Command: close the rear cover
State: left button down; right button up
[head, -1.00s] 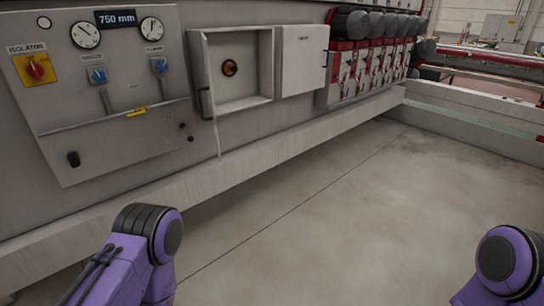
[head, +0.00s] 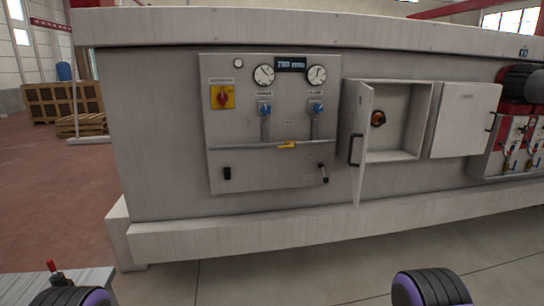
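A light grey box on the machine front stands open, with its door (head: 362,155) swung outward from the left side. The door has a dark handle. Inside the box (head: 400,156) a round orange-and-dark knob (head: 378,118) shows. To its right a second cover (head: 465,120) lies shut, with a dark handle at its right edge. Which of these is the rear cover I cannot tell. Only purple and black parts of my two arms show at the bottom edge; neither gripper is in view, and nothing of mine touches the covers.
A control panel (head: 270,172) with gauges, a red-and-yellow isolator switch (head: 222,97) and blue valves is left of the box. Red units with dark motors (head: 524,84) stand at the right. A ledge (head: 250,240) runs along the machine's base. Concrete floor (head: 320,284) lies in front.

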aim_at(353, 137)
jog(key=u, duration=0.3)
jog(key=i, duration=0.8)
jog(key=z, duration=1.55)
